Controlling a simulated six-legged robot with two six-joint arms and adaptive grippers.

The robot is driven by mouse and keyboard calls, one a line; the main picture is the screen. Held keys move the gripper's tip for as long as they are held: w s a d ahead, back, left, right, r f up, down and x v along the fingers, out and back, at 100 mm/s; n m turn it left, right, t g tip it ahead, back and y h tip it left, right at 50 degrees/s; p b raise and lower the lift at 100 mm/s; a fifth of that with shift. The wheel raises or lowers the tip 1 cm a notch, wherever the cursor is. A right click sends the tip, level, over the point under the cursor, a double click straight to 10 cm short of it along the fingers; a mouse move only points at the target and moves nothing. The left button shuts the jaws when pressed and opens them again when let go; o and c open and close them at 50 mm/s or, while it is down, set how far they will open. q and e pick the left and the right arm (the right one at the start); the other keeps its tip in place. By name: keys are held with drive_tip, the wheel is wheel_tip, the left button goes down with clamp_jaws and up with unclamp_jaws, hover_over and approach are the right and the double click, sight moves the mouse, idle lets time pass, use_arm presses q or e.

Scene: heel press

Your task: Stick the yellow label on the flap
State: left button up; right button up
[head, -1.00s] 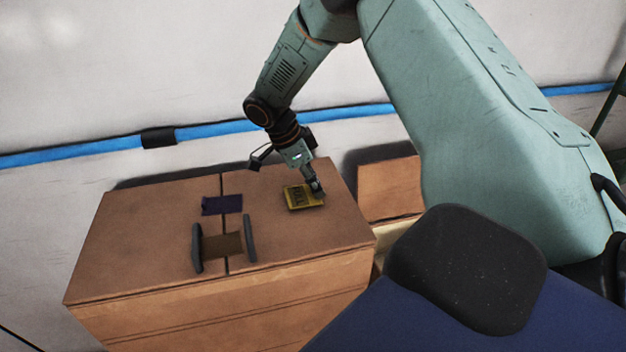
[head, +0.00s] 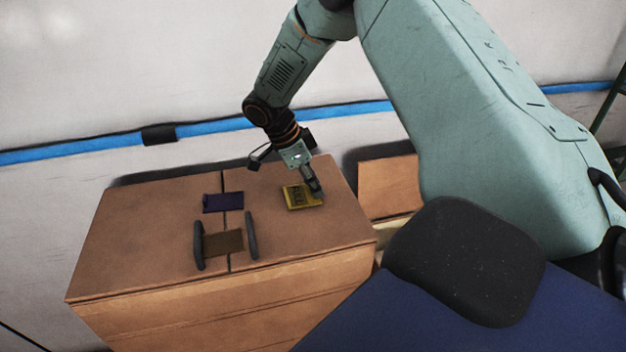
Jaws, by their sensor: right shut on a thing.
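The yellow label (head: 297,197) with dark print lies flat against or just above the right flap (head: 300,235) of the big cardboard box, right of the seam. I cannot tell whether all of it touches the flap. My right gripper (head: 317,190) comes down from above and is shut on the label's right edge; its fingertips hide that edge. My left gripper is not in view.
A dark purple piece (head: 223,203) lies across the box seam. In front of it, a brown strip (head: 224,242) lies between two dark upright bars, left (head: 198,246) and right (head: 252,236). A smaller carton (head: 388,188) stands behind at right.

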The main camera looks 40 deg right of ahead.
drive_tip(key=shift+s, duration=0.1)
drive_tip(key=shift+s+r, duration=0.15)
drive_tip(key=shift+s, duration=0.1)
drive_tip(key=shift+w+f, duration=0.2)
drive_tip(key=shift+w, duration=0.1)
drive_tip(key=shift+s, duration=0.25)
drive_tip(key=shift+f, duration=0.15)
drive_tip(key=shift+w+f, duration=0.2)
drive_tip(key=shift+s+r, duration=0.1)
drive_tip(key=shift+s, duration=0.05)
